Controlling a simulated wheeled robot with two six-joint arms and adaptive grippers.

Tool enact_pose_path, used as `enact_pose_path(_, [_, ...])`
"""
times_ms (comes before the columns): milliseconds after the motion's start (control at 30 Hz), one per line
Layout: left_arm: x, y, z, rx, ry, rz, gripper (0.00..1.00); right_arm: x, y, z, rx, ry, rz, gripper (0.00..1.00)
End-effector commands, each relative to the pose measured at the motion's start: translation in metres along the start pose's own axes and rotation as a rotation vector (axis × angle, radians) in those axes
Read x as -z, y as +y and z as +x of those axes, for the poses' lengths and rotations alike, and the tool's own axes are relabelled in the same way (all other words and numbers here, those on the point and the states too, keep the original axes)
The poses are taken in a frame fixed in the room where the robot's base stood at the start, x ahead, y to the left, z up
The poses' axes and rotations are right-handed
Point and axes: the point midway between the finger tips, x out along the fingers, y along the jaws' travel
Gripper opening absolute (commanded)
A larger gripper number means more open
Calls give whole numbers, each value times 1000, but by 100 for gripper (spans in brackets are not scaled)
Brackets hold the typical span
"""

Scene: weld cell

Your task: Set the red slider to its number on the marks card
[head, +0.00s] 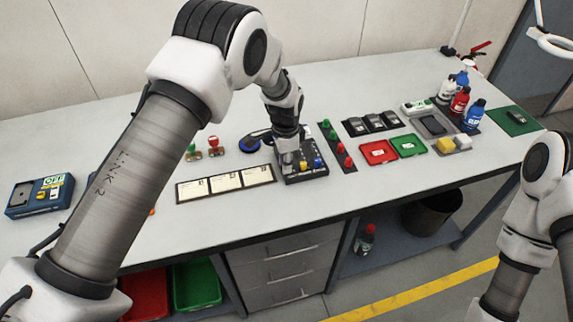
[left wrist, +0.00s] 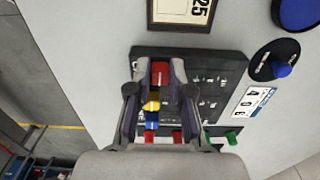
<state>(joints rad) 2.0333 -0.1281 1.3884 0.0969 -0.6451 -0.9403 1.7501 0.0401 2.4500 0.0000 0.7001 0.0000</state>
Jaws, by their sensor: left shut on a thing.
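The red slider (left wrist: 160,72) shows in the left wrist view on a dark slider panel (left wrist: 215,62), with yellow (left wrist: 152,101) and blue (left wrist: 152,124) knobs in line below it. My left gripper (left wrist: 159,68) is shut on the red slider, a finger on each side. In the head view my left gripper (head: 288,163) is down at the left part of the panel (head: 305,177) and hides the red slider. A white card (left wrist: 256,102) with large digits, seemingly 4, 0 and 6, lies beside the panel. I cannot tell its small print. My right gripper is out of view.
Framed white cards (head: 225,184) lie left of the panel. A strip of green and red knobs (head: 337,146) stands close on its right. A round dark blue thing (head: 250,144) lies behind left. Red (head: 379,152) and green (head: 408,145) trays sit farther right.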

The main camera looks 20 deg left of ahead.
Motion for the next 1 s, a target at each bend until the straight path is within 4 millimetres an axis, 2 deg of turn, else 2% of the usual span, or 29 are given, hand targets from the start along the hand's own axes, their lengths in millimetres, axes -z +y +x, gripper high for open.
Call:
enact_pose_path(33, [0, -8, 5, -1, 2, -2, 0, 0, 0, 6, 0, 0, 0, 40])
enact_pose_path(167, [-1, -24, 3, 1, 0, -2, 0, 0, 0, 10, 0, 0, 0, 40])
enact_pose_path(433, [-1, -25, 2, -2, -3, -1, 0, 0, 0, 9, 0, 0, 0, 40])
enact_pose_path(467, [-2, -25, 2, -2, -3, -1, 27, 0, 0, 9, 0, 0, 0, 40])
enact_pose_path(500, [-1, -25, 2, -2, -3, -1, 41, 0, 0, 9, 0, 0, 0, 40])
enact_pose_path(533, [-1, -25, 2, -2, -3, -1, 46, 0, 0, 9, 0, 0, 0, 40])
enact_pose_path(833, [-1, -26, -1, 1, 0, -1, 46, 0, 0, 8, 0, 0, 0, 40])
enact_pose_path(1000, [0, -27, -24, 4, 1, -1, 46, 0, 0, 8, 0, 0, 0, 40])
